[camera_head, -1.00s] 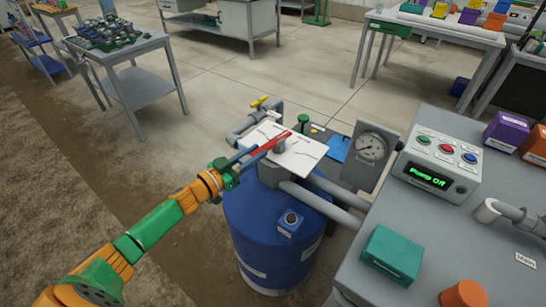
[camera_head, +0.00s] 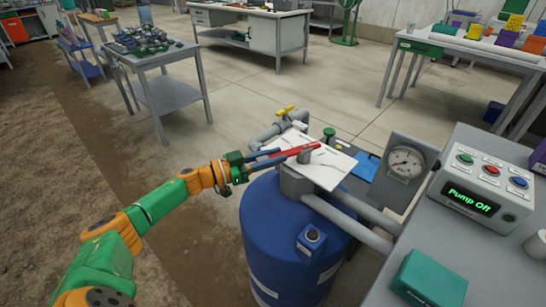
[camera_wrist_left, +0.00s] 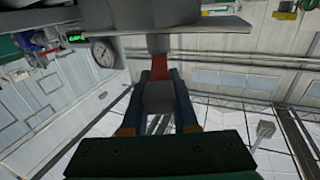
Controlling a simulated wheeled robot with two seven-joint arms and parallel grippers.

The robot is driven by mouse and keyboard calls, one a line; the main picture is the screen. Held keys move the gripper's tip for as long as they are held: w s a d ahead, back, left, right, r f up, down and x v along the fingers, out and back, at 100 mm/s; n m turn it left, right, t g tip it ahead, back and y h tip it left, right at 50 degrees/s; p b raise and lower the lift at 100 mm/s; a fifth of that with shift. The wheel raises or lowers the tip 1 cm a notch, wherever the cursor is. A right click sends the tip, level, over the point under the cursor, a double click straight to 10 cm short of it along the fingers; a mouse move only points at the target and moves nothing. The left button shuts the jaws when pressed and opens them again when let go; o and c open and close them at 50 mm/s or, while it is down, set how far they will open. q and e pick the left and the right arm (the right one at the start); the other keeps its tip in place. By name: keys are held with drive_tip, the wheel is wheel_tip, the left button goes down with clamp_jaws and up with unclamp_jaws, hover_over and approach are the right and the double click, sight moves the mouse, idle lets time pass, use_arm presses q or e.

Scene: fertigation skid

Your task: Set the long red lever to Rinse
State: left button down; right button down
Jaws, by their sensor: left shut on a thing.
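The long red lever (camera_head: 292,151) sits on a grey hub above a white plate (camera_head: 335,170) on top of the blue tank (camera_head: 285,235). It points left in the head view, out past the plate's left edge. My left gripper (camera_head: 263,157) is shut on the lever's outer part, with a finger along each side. In the left wrist view, the red lever (camera_wrist_left: 160,66) shows between and beyond my two fingers. The plate has thin dark marks; any label for Rinse is too small to read. My right gripper is not in view.
A yellow-handled valve (camera_head: 285,110) on a grey pipe stands behind the plate. A pressure gauge (camera_head: 405,162) is to the right. The control box (camera_head: 485,185) reads "Pump Off". A teal box (camera_head: 430,278) sits on the grey bench.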

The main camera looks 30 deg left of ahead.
use_arm(q)
drive_tip(key=c, duration=0.7)
unclamp_jaws()
drive_tip(key=v, duration=0.7)
drive_tip(key=shift+a, duration=0.1)
